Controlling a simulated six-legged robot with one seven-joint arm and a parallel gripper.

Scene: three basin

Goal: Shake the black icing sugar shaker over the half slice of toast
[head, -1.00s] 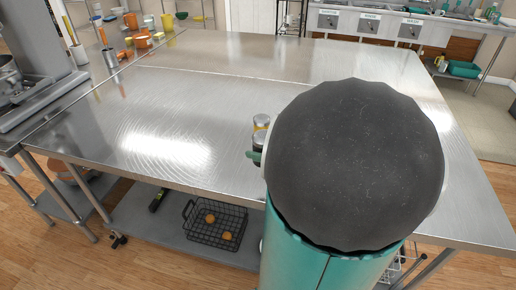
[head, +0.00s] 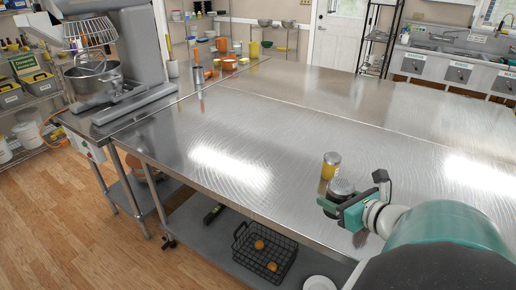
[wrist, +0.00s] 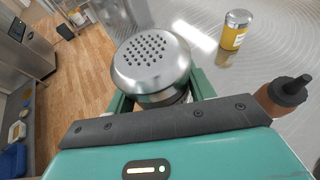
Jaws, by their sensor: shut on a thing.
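My gripper (head: 347,197) is shut on a shaker (head: 340,187) that looks dark in the head view, at the lower right over the steel table. In the wrist view my gripper (wrist: 160,97) has its teal fingers on both sides of the shaker (wrist: 152,60), whose silver lid has many small holes and faces the camera. The shaker looks about upright; I cannot tell whether its base touches the table. Its body is mostly hidden by the lid and fingers. I see no half slice of toast in either view.
A yellow shaker with a silver lid (head: 331,165) stands close beyond the held one; the wrist view shows it too (wrist: 235,32). A brown bottle with a black cap (wrist: 285,95) is at right there. The steel table (head: 300,130) is widely clear. A mixer (head: 105,60) stands left.

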